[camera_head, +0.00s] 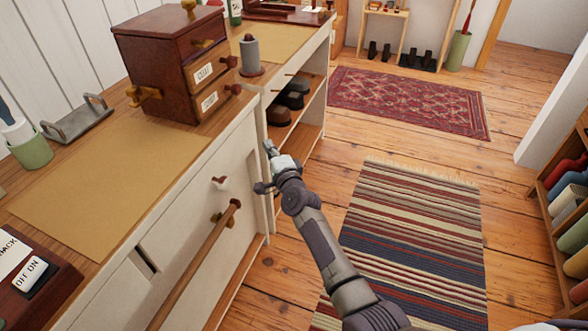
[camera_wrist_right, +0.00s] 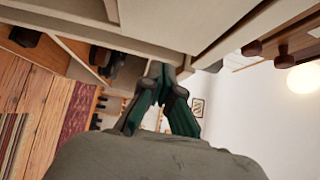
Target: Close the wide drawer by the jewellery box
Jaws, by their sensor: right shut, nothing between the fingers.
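The jewellery box (camera_head: 150,68) is dark red-brown wood with small labelled drawers and knobs, standing on the worktop. My right gripper (camera_head: 268,149) is at the far end of this front, close beside the cabinet. In the right wrist view its fingertips (camera_wrist_right: 162,72) meet, empty, close below pale cabinet edges; contact is unclear. My left gripper is not in view.
A long wooden bar handle (camera_head: 195,265) sticks out below the knob. Open shelves with shoes (camera_head: 290,95) lie beyond my right gripper. A striped rug (camera_head: 412,235) lies on the clear floor to the right. A shelf of rolled cloth (camera_head: 570,205) stands at the right edge.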

